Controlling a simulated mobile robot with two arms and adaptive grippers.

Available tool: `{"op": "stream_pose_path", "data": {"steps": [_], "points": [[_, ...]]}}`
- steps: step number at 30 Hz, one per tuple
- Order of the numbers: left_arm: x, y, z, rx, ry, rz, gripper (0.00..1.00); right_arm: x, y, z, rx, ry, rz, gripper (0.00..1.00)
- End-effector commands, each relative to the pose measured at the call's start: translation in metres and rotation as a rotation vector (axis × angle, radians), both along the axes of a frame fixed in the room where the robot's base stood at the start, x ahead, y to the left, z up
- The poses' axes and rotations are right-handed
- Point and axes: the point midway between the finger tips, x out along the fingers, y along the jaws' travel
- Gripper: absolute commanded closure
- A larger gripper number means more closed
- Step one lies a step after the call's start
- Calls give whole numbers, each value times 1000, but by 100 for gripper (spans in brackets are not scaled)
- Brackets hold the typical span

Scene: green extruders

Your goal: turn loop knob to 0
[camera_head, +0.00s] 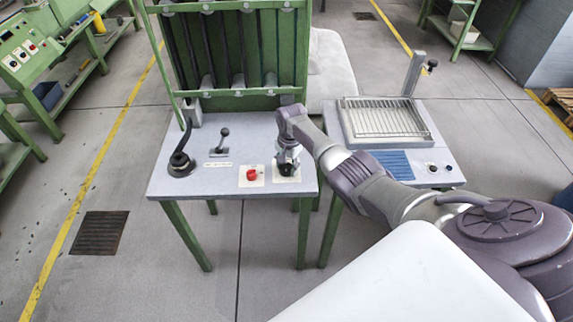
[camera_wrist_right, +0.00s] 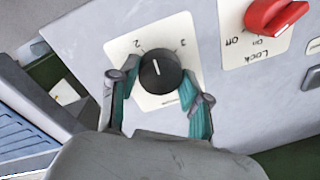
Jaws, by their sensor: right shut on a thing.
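The black loop knob (camera_wrist_right: 160,73) sits on a white plate (camera_wrist_right: 158,36) on the grey panel in the wrist view. Its white pointer line points to the top of the picture, between two printed marks. My right gripper (camera_wrist_right: 160,92) has its teal-padded fingers on both sides of the knob, shut on it. In the head view the right gripper (camera_head: 287,158) comes down over the knob at the right front of the grey table (camera_head: 232,150). The knob is partly hidden there. My left gripper is in neither view.
A red lock knob (camera_wrist_right: 274,12) with On and Off marks is beside the loop knob. A black lever (camera_head: 182,158) and a smaller lever (camera_head: 222,138) stand further left on the table. A wire-rack tray (camera_head: 388,120) is on the right table.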

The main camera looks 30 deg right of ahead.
Motion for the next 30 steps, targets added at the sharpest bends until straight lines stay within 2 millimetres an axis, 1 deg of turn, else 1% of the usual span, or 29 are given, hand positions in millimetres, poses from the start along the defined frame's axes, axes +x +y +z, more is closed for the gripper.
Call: {"op": "stream_pose_path", "data": {"steps": [14,30], "points": [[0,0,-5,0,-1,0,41,0,0,-1,1,1,453,87],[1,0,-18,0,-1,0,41,1,-1,-2,1,1,966,87]]}}
